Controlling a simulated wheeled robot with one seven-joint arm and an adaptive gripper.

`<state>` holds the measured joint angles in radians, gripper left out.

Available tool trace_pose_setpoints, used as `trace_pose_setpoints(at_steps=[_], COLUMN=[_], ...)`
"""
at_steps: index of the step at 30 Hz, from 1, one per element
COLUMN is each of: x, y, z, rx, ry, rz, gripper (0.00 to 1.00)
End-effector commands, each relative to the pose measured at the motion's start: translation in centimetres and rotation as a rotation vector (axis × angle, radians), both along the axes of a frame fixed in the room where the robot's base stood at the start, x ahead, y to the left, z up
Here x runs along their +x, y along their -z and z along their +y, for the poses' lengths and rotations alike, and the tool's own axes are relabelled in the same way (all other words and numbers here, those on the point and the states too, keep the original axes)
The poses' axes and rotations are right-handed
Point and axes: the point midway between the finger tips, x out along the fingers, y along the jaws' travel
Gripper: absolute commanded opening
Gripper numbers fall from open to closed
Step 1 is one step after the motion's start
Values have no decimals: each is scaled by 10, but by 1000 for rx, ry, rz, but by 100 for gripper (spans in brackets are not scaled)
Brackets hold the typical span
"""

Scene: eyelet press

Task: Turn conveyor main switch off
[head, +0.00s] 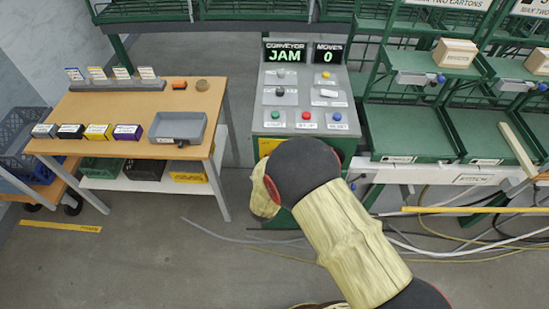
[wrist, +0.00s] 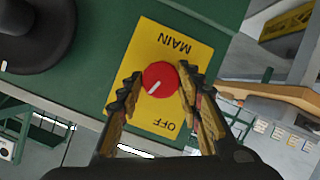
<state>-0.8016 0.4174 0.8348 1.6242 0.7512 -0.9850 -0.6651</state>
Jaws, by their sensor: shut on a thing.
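The main switch is a red round knob (wrist: 160,78) with a white pointer line, on a yellow plate (wrist: 150,45) marked MAIN and OFF. In the wrist view the pointer slants to the lower left, and the word OFF is below the knob. My gripper (wrist: 159,81) is shut on the knob, with one finger on each side. In the head view the green conveyor console (head: 268,95) reads JAM and MOVES 0. A yellow piece of the plate (head: 268,146) shows low on its front. My arm hides the knob and gripper there.
A wooden table (head: 95,108) with a grey tray (head: 178,127) and several small boxes stands left of the console. Green racks (head: 405,130) stand to the right. Cables (head: 430,240) lie on the floor at the right. Floor at the lower left is mostly clear.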

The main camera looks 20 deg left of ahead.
Motion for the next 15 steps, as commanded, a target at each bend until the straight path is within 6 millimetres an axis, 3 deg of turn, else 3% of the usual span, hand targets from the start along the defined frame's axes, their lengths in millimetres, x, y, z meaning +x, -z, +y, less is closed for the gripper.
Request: trace_pose_setpoints(at_steps=[15], x=[-2], y=[1], z=[5], rx=[-479], ry=[-3], rz=[-113], gripper=[10])
